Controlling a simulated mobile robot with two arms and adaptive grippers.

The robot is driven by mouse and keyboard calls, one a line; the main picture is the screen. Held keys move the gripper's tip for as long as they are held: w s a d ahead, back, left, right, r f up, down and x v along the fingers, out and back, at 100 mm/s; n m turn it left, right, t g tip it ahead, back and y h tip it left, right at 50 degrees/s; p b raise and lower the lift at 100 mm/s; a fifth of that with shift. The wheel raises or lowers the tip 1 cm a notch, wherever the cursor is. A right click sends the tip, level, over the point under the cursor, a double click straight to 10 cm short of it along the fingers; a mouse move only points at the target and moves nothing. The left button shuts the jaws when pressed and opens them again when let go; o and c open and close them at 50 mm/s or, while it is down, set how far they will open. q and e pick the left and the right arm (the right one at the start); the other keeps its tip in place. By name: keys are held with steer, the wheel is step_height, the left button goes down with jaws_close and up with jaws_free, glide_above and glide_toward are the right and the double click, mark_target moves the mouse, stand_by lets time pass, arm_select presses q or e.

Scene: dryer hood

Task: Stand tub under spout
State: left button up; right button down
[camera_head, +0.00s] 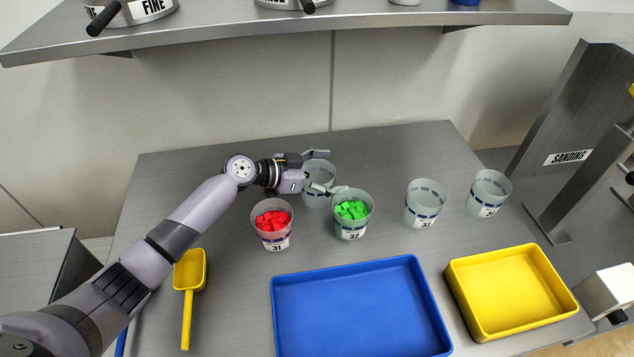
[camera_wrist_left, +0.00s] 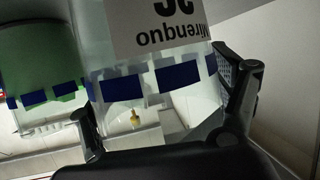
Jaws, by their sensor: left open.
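An empty clear tub (camera_head: 318,190) with a blue dashed band stands at the back of the grey bench. My left gripper (camera_head: 328,172) is open, its two fingers on either side of this tub. In the left wrist view the tub (camera_wrist_left: 150,60) is close between the fingers of the gripper (camera_wrist_left: 160,100), with its label upside down; contact cannot be told. Other tubs are one with red pieces (camera_head: 273,220), one with green pieces (camera_head: 352,212) and two empty ones (camera_head: 424,205) (camera_head: 489,194). I cannot make out a spout. My right gripper is not in view.
A blue tray (camera_head: 360,310) and a yellow tray (camera_head: 510,290) lie at the front. A yellow scoop (camera_head: 190,275) lies beside my left arm. A shelf (camera_head: 280,30) overhangs the back. A panel marked SANDING (camera_head: 568,157) stands at the right. Bench between the tubs is clear.

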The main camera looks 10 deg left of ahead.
arm_select(q)
steer(key=shift+c, duration=0.3)
steer(key=c, duration=1)
steer(key=shift+c, duration=0.2)
